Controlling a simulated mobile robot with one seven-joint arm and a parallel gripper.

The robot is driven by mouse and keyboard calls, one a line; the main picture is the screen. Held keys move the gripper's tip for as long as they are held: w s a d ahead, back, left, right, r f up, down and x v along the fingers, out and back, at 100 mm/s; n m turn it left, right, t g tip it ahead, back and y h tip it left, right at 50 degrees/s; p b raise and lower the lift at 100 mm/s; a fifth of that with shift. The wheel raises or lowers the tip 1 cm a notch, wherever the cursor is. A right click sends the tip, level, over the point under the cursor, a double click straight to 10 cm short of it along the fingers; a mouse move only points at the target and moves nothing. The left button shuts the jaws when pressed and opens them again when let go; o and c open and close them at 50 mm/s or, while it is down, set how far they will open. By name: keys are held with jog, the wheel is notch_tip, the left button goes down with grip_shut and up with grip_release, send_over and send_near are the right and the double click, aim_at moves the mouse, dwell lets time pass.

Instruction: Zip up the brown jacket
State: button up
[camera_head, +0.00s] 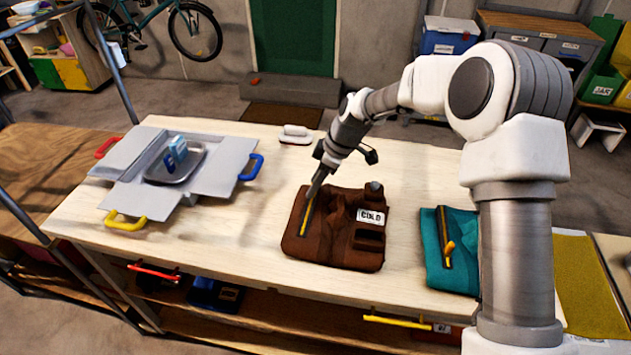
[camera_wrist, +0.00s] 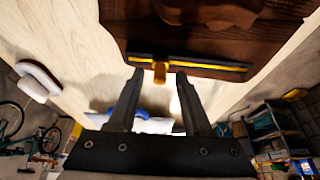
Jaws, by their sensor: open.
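The brown jacket (camera_head: 345,252) lies folded flat on the pale wooden table, with a white "COLD" label on it. A dark zip strip with a yellow line (camera_head: 304,218) runs along its left side. In the wrist view the strip (camera_wrist: 215,66) crosses the brown cloth, and a small orange-yellow zip pull (camera_wrist: 160,72) sits near its left end. My gripper (camera_head: 314,190) is over the far end of the strip. In the wrist view its two fingers are apart, with the pull between their tips. They do not visibly pinch it. In the head view the gripper hides the pull.
A teal folded garment (camera_head: 436,270) with its own zip lies to the right. A grey open-flapped box (camera_head: 128,190) with coloured handles stands at the left, holding a tray. A white object (camera_head: 295,138) lies at the table's back. Bare table separates box and jacket.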

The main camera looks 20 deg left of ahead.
jog(key=shift+c, duration=0.2)
grip_shut()
dwell(1.1)
